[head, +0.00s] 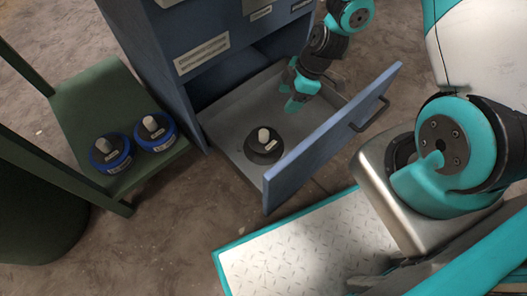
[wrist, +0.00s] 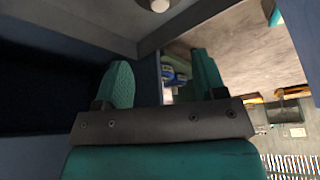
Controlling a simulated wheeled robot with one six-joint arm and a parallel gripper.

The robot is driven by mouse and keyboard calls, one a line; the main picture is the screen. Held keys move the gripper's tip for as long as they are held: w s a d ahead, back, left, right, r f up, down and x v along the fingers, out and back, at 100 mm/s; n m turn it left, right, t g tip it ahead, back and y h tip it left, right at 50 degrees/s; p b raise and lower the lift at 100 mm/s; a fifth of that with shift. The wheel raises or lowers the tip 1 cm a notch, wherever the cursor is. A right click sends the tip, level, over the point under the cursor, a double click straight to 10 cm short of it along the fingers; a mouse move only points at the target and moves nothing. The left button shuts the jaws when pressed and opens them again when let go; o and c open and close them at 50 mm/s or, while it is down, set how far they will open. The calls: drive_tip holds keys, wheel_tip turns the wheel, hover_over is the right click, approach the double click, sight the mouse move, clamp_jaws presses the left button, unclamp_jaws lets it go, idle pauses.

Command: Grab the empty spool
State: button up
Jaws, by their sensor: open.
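A dark spool (head: 264,147) with a pale upright post and no coloured winding stands in the open drawer (head: 222,137), near its front panel. My gripper (head: 297,101) is over the drawer, behind and to the right of this spool in the head view, apart from it. In the wrist view my gripper (wrist: 163,80) has its two teal fingers spread, with nothing held between them.
Two blue-wound spools (head: 110,153) (head: 154,132) stand on a green shelf (head: 92,101) left of the blue cabinet (head: 160,60). The drawer's blue front panel (head: 325,140) rises beside the dark spool. The drawer floor around it is clear.

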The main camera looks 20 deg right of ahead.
drive_tip(key=b, duration=0.6)
approach(265, 133)
drive_tip(key=x, duration=0.4)
drive_tip(key=shift+d+f, duration=0.15)
drive_tip(key=shift+f, duration=0.2)
drive_tip(key=b+x, duration=0.5)
drive_tip(key=x, duration=0.1)
drive_tip(key=shift+w+a+f, duration=0.1)
drive_tip(key=shift+a, duration=0.2)
clamp_jaws()
drive_tip(key=shift+r, duration=0.2)
